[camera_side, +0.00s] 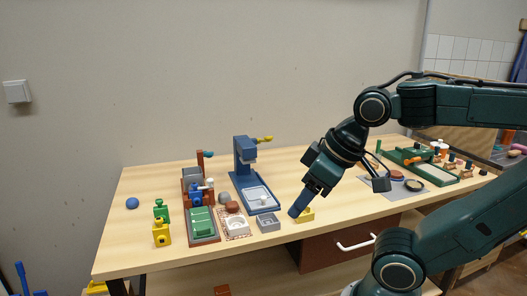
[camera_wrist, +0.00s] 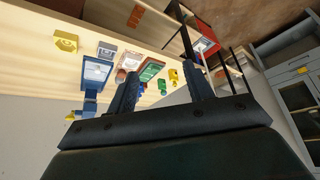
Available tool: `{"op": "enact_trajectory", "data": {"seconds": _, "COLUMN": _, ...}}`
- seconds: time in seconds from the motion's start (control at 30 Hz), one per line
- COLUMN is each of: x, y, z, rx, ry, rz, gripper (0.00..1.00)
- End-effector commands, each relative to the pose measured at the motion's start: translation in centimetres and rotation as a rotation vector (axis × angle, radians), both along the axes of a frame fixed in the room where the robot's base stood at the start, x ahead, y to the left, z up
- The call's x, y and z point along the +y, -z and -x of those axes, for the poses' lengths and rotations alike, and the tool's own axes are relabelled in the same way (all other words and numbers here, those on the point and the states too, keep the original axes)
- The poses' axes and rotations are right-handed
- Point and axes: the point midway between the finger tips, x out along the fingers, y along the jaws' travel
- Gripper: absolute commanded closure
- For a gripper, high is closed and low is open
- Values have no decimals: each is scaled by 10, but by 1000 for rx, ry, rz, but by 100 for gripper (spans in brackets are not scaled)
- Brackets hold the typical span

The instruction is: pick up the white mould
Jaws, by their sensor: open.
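The white mould (camera_side: 236,225) is a pale block with a round hollow. It sits on a speckled mat near the table's front edge, just left of a small grey block (camera_side: 268,222). In the wrist view the white mould (camera_wrist: 131,60) shows small, beyond and beside my left finger. My gripper (camera_side: 297,211) points down to the right of the mould, in line with a yellow block (camera_side: 307,215). In the wrist view my gripper (camera_wrist: 160,68) is open, with its fingers wide apart and nothing between them. It is apart from the mould.
A blue press (camera_side: 245,165) stands behind the mould. A red-brown tray with a green block (camera_side: 202,221) lies to its left, with a yellow piece (camera_side: 161,234) and a green piece (camera_side: 160,211) beyond. A brown round piece (camera_side: 233,207) sits right behind the mould. The far-left tabletop is mostly bare.

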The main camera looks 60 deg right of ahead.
Motion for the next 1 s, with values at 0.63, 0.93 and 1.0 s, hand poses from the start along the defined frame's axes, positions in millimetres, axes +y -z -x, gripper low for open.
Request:
{"op": "enact_trajectory", "data": {"seconds": 0.63, "x": -1, "y": -2, "z": -9, "rx": 15, "ry": -24, "rz": 13, "gripper": 20}}
{"op": "enact_trajectory", "data": {"seconds": 0.93, "x": -11, "y": -6, "z": -48, "rx": 73, "ry": -150, "rz": 57, "gripper": 20}}
{"op": "enact_trajectory", "data": {"seconds": 1.0, "x": -16, "y": -6, "z": -61, "rx": 89, "ry": -189, "rz": 67, "gripper": 20}}
